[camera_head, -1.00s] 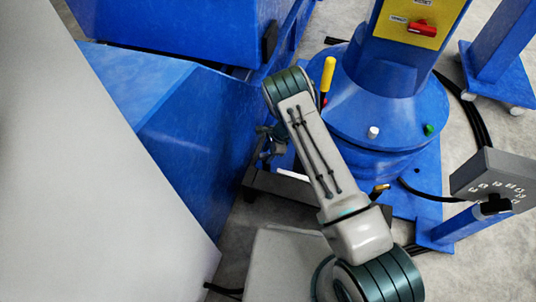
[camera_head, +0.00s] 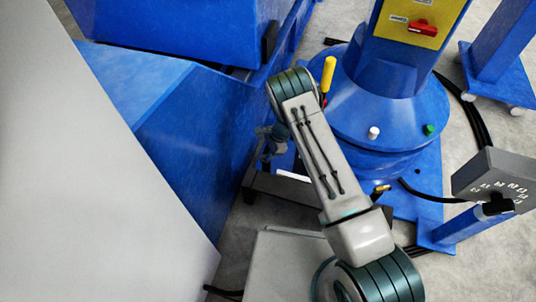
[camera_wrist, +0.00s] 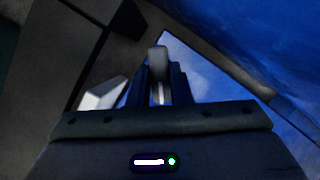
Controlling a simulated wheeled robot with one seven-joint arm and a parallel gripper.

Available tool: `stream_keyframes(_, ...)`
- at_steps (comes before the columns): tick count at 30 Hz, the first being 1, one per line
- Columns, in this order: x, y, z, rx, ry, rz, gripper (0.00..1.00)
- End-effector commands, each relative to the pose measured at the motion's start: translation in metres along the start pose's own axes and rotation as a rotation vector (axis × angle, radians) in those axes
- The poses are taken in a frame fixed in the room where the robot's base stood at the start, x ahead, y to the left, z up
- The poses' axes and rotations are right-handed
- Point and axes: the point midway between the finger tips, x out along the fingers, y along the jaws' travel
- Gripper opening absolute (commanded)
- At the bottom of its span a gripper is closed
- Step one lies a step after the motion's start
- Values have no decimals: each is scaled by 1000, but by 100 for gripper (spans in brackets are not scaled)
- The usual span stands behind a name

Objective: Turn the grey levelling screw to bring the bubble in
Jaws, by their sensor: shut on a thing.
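My gripper (camera_wrist: 160,85) shows in the wrist view with its two dark fingers close together. They are shut on a narrow grey piece, which looks like the grey levelling screw (camera_wrist: 158,58) and sticks out past the fingertips. In the head view my gripper (camera_head: 266,142) is small and low beside the blue machine, partly behind my arm. The screw cannot be made out there. No bubble can be made out in either view.
A blue round pedestal (camera_head: 385,105) carries a yellow-handled lever (camera_head: 328,74), and a yellow panel (camera_head: 418,20) has a red switch. A blue slanted housing (camera_head: 195,120) stands close on the left. A grey control box (camera_head: 492,178) is at the right. A pale block (camera_wrist: 103,94) lies left of my fingers.

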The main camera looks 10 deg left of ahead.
Motion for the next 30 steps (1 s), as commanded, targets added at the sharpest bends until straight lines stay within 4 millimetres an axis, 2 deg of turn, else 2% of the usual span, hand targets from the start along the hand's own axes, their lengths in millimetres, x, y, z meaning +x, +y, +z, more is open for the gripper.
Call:
stream_keyframes(18, 2, -4, 1, -481, -2, 197, 0)
stream_keyframes(30, 1, -4, 2, -648, -3, 267, 0)
